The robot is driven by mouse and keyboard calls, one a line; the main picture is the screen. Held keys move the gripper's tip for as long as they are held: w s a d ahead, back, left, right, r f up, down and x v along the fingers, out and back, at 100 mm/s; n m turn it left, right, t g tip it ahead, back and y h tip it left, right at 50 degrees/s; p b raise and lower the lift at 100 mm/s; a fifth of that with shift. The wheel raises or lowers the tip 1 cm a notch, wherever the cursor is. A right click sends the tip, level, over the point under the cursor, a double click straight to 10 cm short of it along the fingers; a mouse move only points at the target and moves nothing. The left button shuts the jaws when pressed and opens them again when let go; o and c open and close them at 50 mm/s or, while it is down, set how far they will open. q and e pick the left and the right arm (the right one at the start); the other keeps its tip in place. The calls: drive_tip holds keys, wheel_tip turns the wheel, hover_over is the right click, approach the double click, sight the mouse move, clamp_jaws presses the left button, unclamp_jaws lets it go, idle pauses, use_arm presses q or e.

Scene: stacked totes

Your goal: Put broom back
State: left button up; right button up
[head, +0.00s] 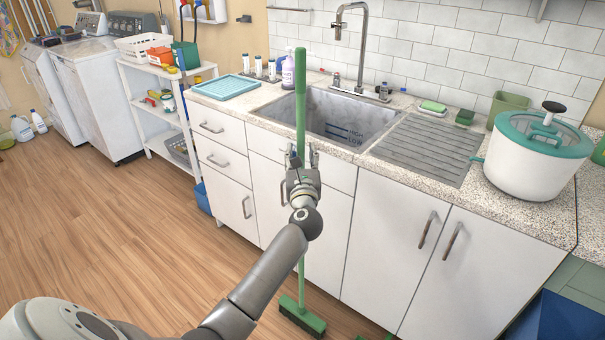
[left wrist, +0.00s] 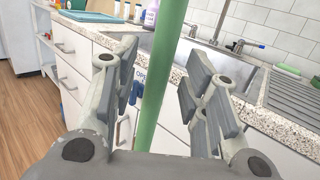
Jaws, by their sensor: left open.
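A broom with a green handle (head: 301,105) stands nearly upright in front of the sink cabinet. Its green head (head: 302,316) is low, near the floor. My left gripper (head: 301,158) is at the handle's upper part, below the counter edge. In the left wrist view the green handle (left wrist: 165,75) runs between the two open fingers (left wrist: 160,88), with a visible gap on each side. Part of the handle is hidden behind my gripper and arm in the head view. My right gripper is not in view.
The counter holds a sink (head: 335,115), a blue tray (head: 226,87) and a white-and-teal pot (head: 535,160). A white shelf cart (head: 150,100) and washers stand at the left. A dark blue object (head: 560,320) is at lower right. The wood floor (head: 110,240) at left is clear.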

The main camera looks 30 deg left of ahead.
use_arm(q)
drive_tip(key=v, duration=0.9)
drive_tip(key=shift+f, duration=0.1)
drive_tip(key=d+f+m+t+h, duration=0.1)
drive_tip(key=d+f+m+h, duration=0.25)
drive_tip(key=f+m, duration=0.6)
drive_tip(key=d+f+m+h, duration=0.35)
drive_tip(key=f+m, duration=0.45)
drive_tip(key=f, duration=0.3)
drive_tip(key=s+d+f+m+g+h, duration=0.25)
drive_tip(key=s+f+m, duration=0.35)
drive_tip(key=f, duration=0.5)
drive_tip(key=s+d+f+m+g+h, duration=0.2)
drive_tip(key=s+d+f+m, duration=0.2)
drive_tip(key=s+f+m, duration=0.45)
drive_tip(key=s+d+f+m+g, duration=0.1)
drive_tip(key=s+f+m+g, duration=0.55)
drive_tip(key=s+f, duration=1.05)
drive_tip(key=s+a+f+m+g, duration=0.1)
drive_tip(key=s+f+m+g, duration=0.1)
drive_tip(key=s, duration=0.8)
drive_tip(key=s+a+f+m+g, duration=0.1)
drive_tip(key=s+f+m, duration=0.3)
drive_tip(key=s, duration=0.6)
drive_tip(key=shift+m+g, duration=0.65)
drive_tip(key=shift+g, duration=0.15)
